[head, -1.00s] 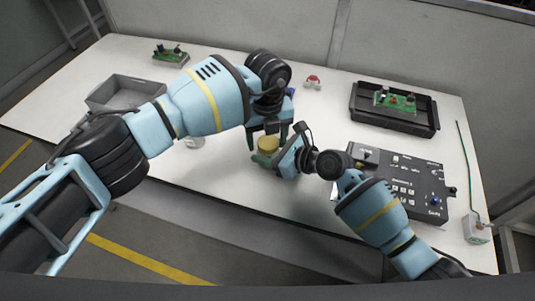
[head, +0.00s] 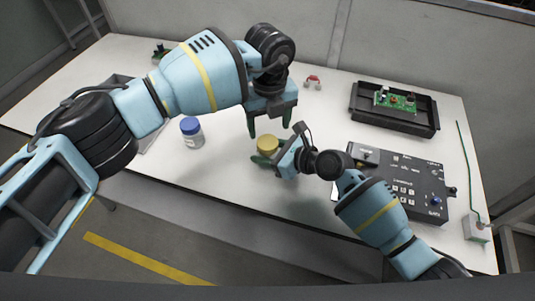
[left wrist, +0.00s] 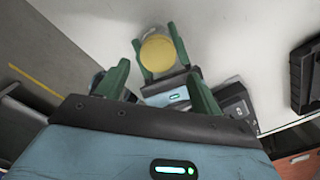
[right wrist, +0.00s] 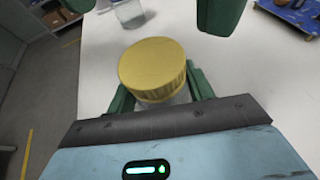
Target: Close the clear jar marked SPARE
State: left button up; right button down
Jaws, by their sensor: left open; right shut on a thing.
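A clear jar with a yellow lid (head: 267,144) stands near the front edge of the table. The lid sits on top and looks level in the right wrist view (right wrist: 153,66); whether it is tight I cannot tell. My right gripper (head: 266,160) is shut on the jar's body below the lid. Only a little of the clear body (right wrist: 180,98) shows, and no label can be read. My left gripper (head: 268,122) is open and empty, above and apart from the lid; its fingers (left wrist: 160,86) show spread in the left wrist view.
A blue-lidded bottle (head: 192,136) stands to the left. A black tray (head: 418,124) with a green circuit board (head: 397,100) lies at back right, and a dark control box (head: 420,178) right of my right gripper. A small red-and-white item (head: 313,80) is behind.

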aim_at(268, 142)
pick_arm(q)
jog(key=shift+d+r+n, duration=0.1)
jog(key=shift+r+n, duration=0.65)
jog(key=shift+n, duration=0.35)
jog(key=n, duration=0.1)
jog(key=r+n, duration=0.1)
jog(key=n, duration=0.1)
jog(key=shift+a+r+n, duration=0.15)
jog(key=shift+a+n, duration=0.15)
jog(key=shift+f, duration=4)
jog(key=shift+c, duration=0.3)
jog(key=c, duration=0.9)
jog(key=m, duration=0.6)
jog(key=shift+m, duration=0.3)
jog(key=shift+c, duration=0.2)
